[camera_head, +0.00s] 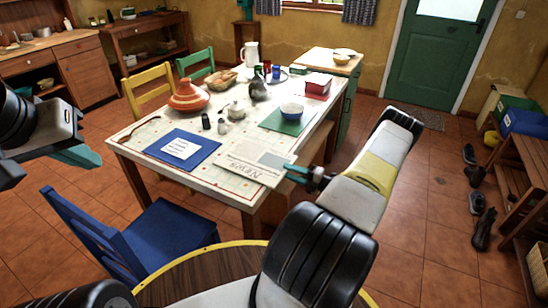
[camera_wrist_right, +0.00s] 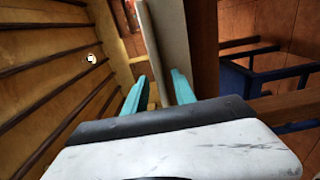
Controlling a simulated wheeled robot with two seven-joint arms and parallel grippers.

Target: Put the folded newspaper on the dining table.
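The folded newspaper (camera_head: 247,165), a grey-white sheet headed "News", lies flat on the dining table (camera_head: 158,128) at its near right corner. My right gripper (camera_head: 304,176) is at the table's right edge, beside the newspaper's right end. In the right wrist view its teal fingers (camera_wrist_right: 159,90) stand apart. A pale slab (camera_wrist_right: 165,40) runs between and behind them; I cannot tell whether it is newspaper or tabletop. No firm grip shows. My left gripper (camera_head: 75,156) is partly in view at the left edge, away from the table; its opening is unclear.

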